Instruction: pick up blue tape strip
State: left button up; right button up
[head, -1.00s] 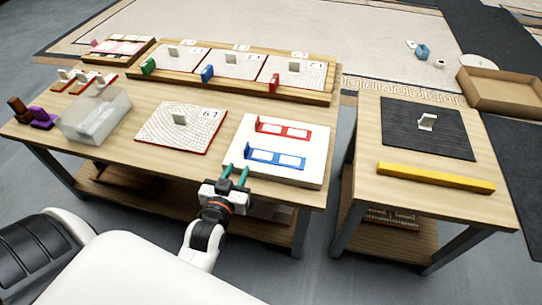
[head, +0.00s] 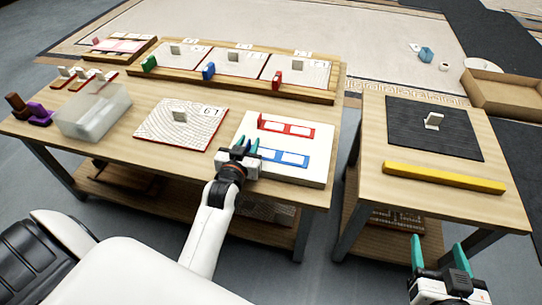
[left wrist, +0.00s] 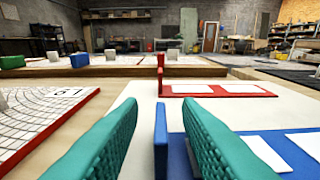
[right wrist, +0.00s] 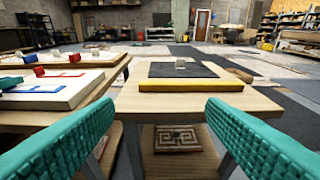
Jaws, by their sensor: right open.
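The blue tape strip (head: 283,158), with white patches, lies flat on the white board (head: 312,180) below a red strip (head: 286,129). In the left wrist view its upright blue tab (left wrist: 161,140) stands between the fingers of my left gripper (left wrist: 160,112), with gaps on both sides. In the head view my left gripper (head: 246,145) is at the strip's left end and hides the tab. It is open. My right gripper (head: 440,246) is open and empty in front of the right table; the right wrist view shows its spread fingers (right wrist: 162,112).
A grid tile (head: 181,128) and a clear bin (head: 92,115) are left of the board. Behind is a wooden tray (head: 230,88) with small colored blocks. The right table holds a dark mat (head: 455,145) and a yellow bar (head: 443,177).

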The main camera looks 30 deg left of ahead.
pick_arm(q)
jog(key=shift+x, duration=0.8)
grip_shut()
pick_arm(e)
jog(key=shift+w+a+r+t+y, duration=0.15)
jog(key=shift+r+t, duration=0.25)
jog(key=shift+r, duration=0.1)
jog(key=shift+w+a+r+t+y, duration=0.1)
jog(key=shift+w+r+t+y, duration=0.05)
jog(key=shift+r+t, duration=0.3)
pick_arm(q)
jog(key=shift+r, duration=0.1)
